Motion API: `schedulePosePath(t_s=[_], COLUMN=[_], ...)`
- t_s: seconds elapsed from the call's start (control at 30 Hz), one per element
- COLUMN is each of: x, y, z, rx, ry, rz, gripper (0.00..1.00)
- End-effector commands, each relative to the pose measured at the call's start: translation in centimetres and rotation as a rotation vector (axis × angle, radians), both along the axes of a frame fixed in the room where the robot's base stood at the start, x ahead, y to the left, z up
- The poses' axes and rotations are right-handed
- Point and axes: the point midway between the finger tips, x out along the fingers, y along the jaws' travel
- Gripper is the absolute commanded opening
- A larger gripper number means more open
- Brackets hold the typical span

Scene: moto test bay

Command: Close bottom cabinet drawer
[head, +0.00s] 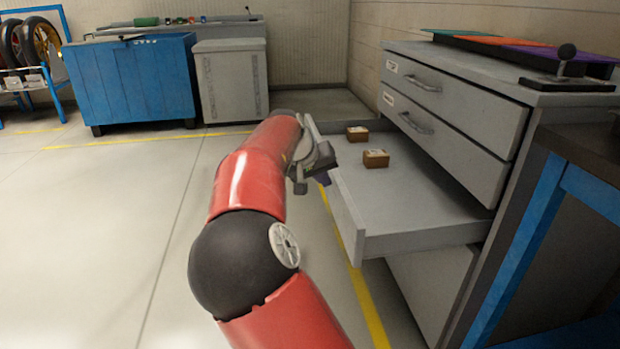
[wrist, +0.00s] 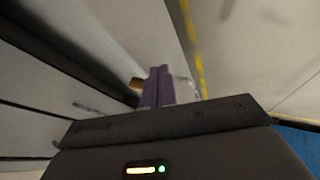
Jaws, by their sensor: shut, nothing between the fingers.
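The grey cabinet (head: 470,75) stands at the right in the head view. Below its two shut drawers, a lower drawer (head: 425,205) is pulled well out, with two small brown boxes (head: 376,158) (head: 357,133) in it. My gripper (head: 323,179) is by the far part of this drawer's front panel (head: 345,215); I cannot tell whether it touches it. The purple fingers show together in the wrist view (wrist: 157,87), shut and empty. A small brown patch, possibly a box, is partly hidden behind them.
A plain grey panel (head: 435,285) lies under the open drawer. A dark bench with a blue frame (head: 520,255) is close at the right. A blue cart (head: 130,80) and a grey cabinet (head: 230,85) stand at the back. The floor at the left is clear.

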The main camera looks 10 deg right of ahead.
Motion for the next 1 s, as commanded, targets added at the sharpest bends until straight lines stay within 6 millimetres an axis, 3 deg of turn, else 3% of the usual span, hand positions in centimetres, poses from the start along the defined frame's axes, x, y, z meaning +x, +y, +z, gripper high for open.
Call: schedulePosePath(t_s=[0.67, 0.87, 1.0], x=[-0.1, -0.1, -0.1], y=[-1.7, -5.2, -8.8], z=[0.0, 0.1, 0.1], rx=[0.002, 0.003, 0.003], ry=[0.001, 0.0, 0.0], rz=[-0.002, -0.006, -0.008], gripper=[0.0, 0.0, 0.0])
